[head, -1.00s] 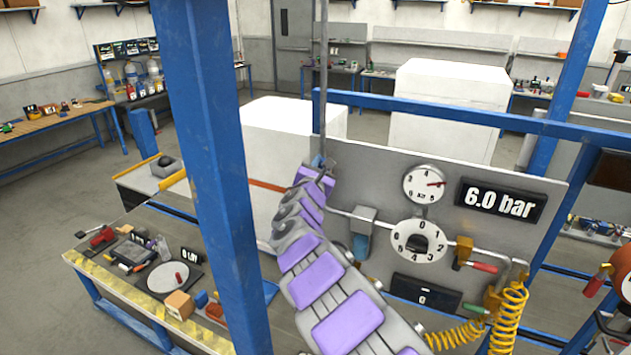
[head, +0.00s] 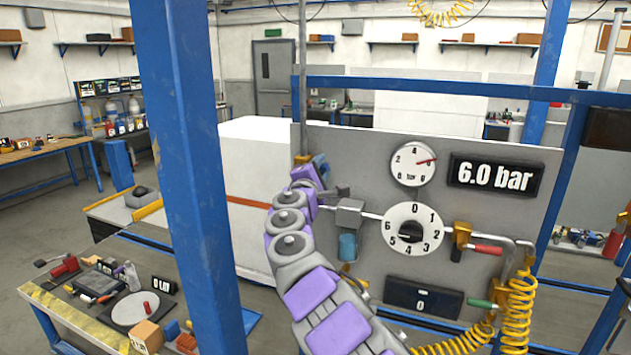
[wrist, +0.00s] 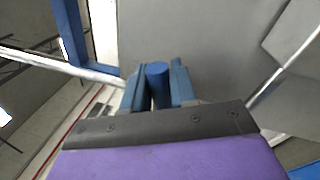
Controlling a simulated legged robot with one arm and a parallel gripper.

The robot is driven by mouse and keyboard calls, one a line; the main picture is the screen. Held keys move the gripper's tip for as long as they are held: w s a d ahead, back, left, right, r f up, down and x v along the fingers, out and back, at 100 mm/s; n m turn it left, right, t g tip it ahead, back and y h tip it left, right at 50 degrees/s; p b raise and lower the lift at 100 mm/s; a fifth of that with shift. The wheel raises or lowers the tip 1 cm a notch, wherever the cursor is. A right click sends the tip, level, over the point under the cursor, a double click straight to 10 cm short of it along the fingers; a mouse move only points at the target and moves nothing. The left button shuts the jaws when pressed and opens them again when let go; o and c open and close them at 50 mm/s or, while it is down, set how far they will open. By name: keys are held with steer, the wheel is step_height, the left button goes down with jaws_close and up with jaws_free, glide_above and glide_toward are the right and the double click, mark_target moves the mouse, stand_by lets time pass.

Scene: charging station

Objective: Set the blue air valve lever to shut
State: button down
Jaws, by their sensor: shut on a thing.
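The blue air valve lever (wrist: 157,72) shows in the wrist view as a short blue cylinder between the two blue-grey fingers of my gripper (wrist: 158,88). My gripper is shut on it. In the head view my gripper (head: 322,178) is at the upper left edge of the grey panel (head: 345,145), by the pipe. A small brass-coloured part (head: 302,160) shows just left of it. My arm and fingers hide most of the lever there, so I cannot tell its exact angle.
A gauge (head: 412,164), a "6.0 bar" display (head: 493,176), a numbered dial (head: 412,230) and a red-handled valve (head: 487,250) are on the panel. A blue post (head: 180,150) stands left of my arm. A cluttered bench (head: 75,315) is at lower left.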

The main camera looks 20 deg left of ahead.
steer(key=shift+d+f+m+h+b, duration=0.1)
steer(key=shift+f+m+h+b, duration=0.25)
steer(key=shift+f+m+b, duration=0.65)
steer(key=shift+d+f+m+h+b, duration=0.1)
steer(key=shift+f+m+h+b, duration=0.35)
steer(key=shift+m+b, duration=0.95)
steer(key=shift+f, duration=0.25)
steer(key=c, duration=1)
jaws_free()
steer(key=shift+s+d+r, duration=0.1)
steer(key=shift+s+r, duration=0.05)
steer(key=shift+c, duration=0.2)
steer(key=shift+r, duration=0.1)
